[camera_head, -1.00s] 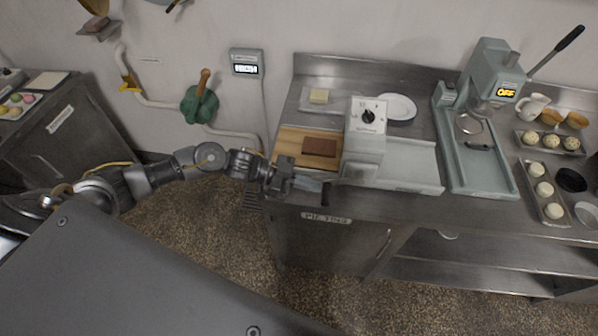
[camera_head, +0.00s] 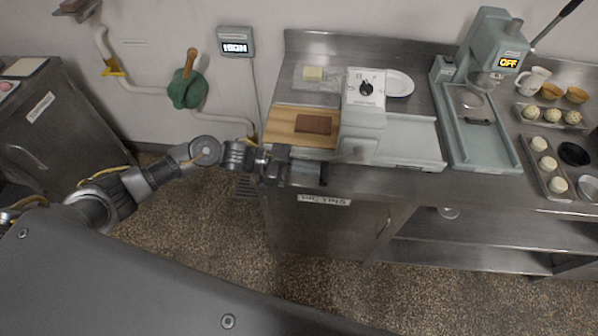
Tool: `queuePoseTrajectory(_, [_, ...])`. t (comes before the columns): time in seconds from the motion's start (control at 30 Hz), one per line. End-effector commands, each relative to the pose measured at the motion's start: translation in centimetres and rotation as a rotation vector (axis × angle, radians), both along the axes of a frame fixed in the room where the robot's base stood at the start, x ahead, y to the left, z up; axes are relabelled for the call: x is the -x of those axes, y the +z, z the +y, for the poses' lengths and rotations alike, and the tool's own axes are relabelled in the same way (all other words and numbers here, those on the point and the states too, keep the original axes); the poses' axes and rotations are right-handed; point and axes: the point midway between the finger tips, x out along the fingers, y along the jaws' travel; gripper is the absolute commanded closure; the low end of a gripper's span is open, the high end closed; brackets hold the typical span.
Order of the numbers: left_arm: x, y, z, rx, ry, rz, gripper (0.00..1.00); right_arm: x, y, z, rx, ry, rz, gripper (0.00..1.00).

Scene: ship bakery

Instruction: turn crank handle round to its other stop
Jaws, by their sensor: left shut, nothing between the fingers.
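A dark green unit (camera_head: 187,92) with an upright wooden handle (camera_head: 190,62) sits on the wall pipe at the upper left. It looks like the crank, but I cannot be sure. My left gripper (camera_head: 308,173) is shut and empty at the counter's front edge. It is right of and below the green unit, well apart from it, and just left of the front of the grey-green machine with a dial (camera_head: 364,118). My right gripper is out of view.
A wooden board (camera_head: 278,128) with a brown block (camera_head: 313,124) lies behind my gripper. A wall display (camera_head: 236,42) reads HIGH. A press (camera_head: 486,62) reading OFF stands on the right of the counter. Floor (camera_head: 190,225) is clear between the cabinet (camera_head: 60,115) and the counter.

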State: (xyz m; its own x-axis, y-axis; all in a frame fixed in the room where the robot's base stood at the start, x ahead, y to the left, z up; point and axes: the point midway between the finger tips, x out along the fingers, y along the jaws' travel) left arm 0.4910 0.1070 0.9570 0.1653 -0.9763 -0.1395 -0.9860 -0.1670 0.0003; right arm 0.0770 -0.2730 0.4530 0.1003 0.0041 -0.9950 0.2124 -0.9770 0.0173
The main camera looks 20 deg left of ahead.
Motion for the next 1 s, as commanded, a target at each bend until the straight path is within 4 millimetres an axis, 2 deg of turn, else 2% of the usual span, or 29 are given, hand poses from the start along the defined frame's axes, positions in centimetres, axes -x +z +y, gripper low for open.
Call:
queuePoseTrajectory(0.37, [0.0,-0.2,-0.1,0.000,0.000,0.000,1.00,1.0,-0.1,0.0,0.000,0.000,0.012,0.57])
queuePoseTrajectory(0.57, [0.1,1.2,0.8,-0.002,0.000,0.000,1.00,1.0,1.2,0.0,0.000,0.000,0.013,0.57])
queuePoseTrajectory(0.7, [0.2,3.7,2.5,-0.004,-0.002,0.000,1.00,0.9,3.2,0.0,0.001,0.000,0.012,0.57])
queuePoseTrajectory(0.77, [0.5,2.2,4.0,-0.006,-0.002,0.001,1.00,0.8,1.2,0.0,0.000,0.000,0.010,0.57])
queuePoseTrajectory(1.0, [1.3,2.8,9.0,-0.005,-0.002,0.000,1.00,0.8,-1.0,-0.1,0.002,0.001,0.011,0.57])
